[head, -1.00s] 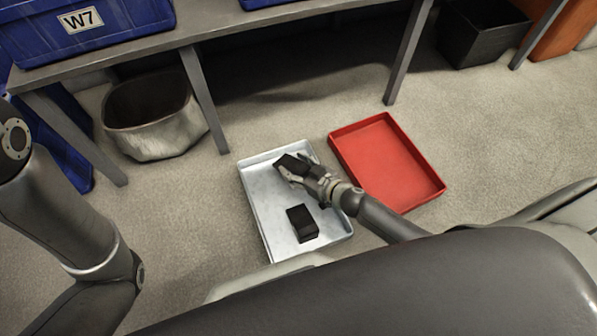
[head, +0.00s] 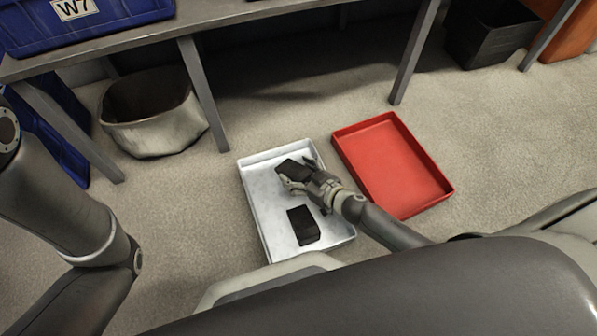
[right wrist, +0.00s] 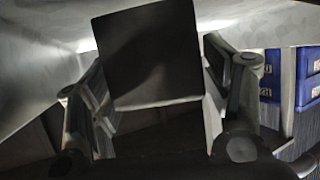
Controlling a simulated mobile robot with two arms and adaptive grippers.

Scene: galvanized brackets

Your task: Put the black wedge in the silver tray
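The silver tray (head: 250,205) lies on the floor with two black pieces inside its outline. One black piece, which looks like the black wedge (head: 290,168), is at the fingers of my right gripper (head: 298,174), over the tray's far part. It also shows in the right wrist view (right wrist: 150,55), between the spread fingers (right wrist: 160,90), with a small gap on the right. The right gripper looks open around it; the underside contact is hidden. A second black block (head: 303,226) lies in the near part of the tray. My left arm shows at the left, its gripper out of view.
A red tray (head: 392,165), empty, lies to the right of the silver tray. A grey bench (head: 185,42) with blue bins (head: 85,22) stands behind. A pale basket (head: 155,120) and a black bin (head: 488,35) are under it. The floor left of the tray is clear.

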